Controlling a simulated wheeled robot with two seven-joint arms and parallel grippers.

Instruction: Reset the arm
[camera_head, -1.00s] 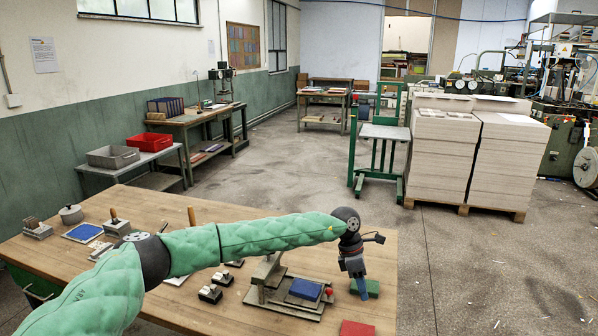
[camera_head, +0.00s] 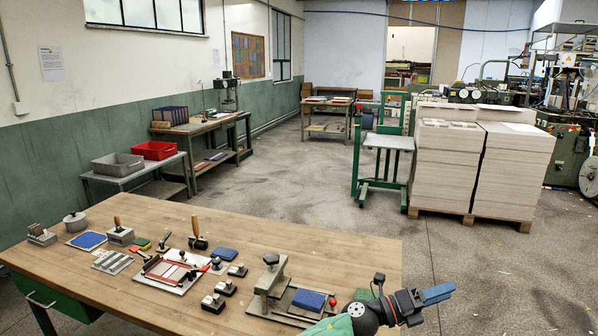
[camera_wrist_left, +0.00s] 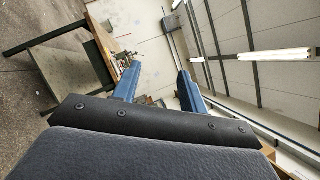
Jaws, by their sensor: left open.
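My left gripper (camera_head: 436,294) is at the lower right in the head view, past the right edge of the wooden workbench (camera_head: 330,236). Its blue fingers point to the right. In the left wrist view the two blue fingers (camera_wrist_left: 156,84) stand apart with nothing between them, so it is open and empty. The green-sleeved arm (camera_head: 333,326) comes in at the bottom edge, mostly out of frame. My right gripper is not in view.
A press-like fixture (camera_head: 269,281) with a blue block (camera_head: 308,299) stands on the bench left of the gripper. Several small tools and stamps lie further left. A green cart (camera_head: 382,160) and grey board stacks (camera_head: 447,155) stand behind on open floor.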

